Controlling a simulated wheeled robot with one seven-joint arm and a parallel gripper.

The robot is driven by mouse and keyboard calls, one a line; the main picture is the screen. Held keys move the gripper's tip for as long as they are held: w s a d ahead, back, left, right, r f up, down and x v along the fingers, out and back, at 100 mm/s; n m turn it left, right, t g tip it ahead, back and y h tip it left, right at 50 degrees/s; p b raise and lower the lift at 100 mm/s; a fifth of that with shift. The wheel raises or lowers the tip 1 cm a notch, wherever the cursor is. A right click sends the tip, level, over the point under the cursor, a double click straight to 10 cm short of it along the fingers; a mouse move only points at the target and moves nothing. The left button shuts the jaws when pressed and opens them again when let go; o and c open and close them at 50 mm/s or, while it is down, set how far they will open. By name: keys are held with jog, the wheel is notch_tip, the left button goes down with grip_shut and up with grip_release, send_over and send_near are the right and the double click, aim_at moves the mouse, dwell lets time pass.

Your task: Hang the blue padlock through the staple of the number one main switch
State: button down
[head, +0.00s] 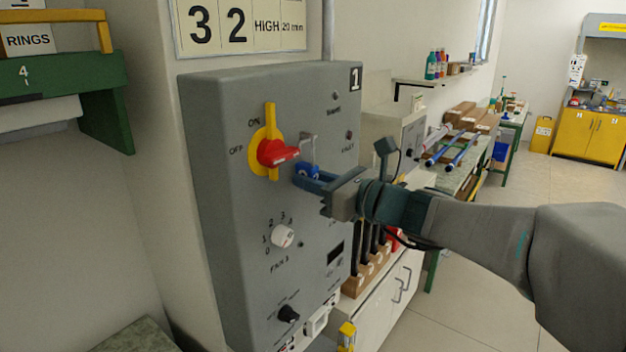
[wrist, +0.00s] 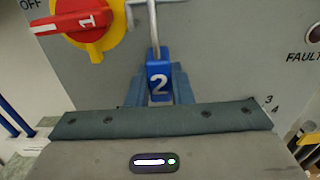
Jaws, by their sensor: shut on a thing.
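The blue padlock (head: 308,172) is in my gripper, held upright just in front of the grey panel marked 1. In the wrist view the padlock (wrist: 158,78) shows a white 2, and its grey shackle (wrist: 152,28) points up. My gripper (head: 318,180) is shut on the padlock body from the right. The main switch has a red handle (head: 277,152) on a yellow plate (head: 271,120), with the handle lying crosswise. The grey staple (wrist: 131,14) is right of the switch, where the shackle overlaps it. I cannot tell whether the shackle passes through it.
The grey panel (head: 225,190) also carries a white fan knob (head: 283,236) and a black knob (head: 289,313) below. A wooden rack (head: 368,275) stands right of the panel, under my arm. A green shelf (head: 60,90) is at the left. Floor at the right is open.

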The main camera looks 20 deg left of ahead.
jog(key=c, duration=1.2)
grip_release()
jog(key=b+v, duration=0.3)
jog(key=v, duration=1.1)
jog(key=s+d+f+n+g+h, duration=0.2)
jog(key=s+f+n+h, duration=0.25)
jog(key=f, duration=0.35)
jog(key=s+d+f+n+g+h, duration=0.2)
jog(key=s+f+n+h, duration=0.15)
jog(key=f+n, duration=0.35)
jog(key=s+d+f+n+h, duration=0.6)
jog(key=d+f+n+h, duration=0.2)
jog(key=d, duration=0.5)
jog(key=f+n, duration=0.2)
jog(key=n, duration=0.1)
jog(key=shift+h, duration=0.3)
jog(key=shift+a, duration=0.1)
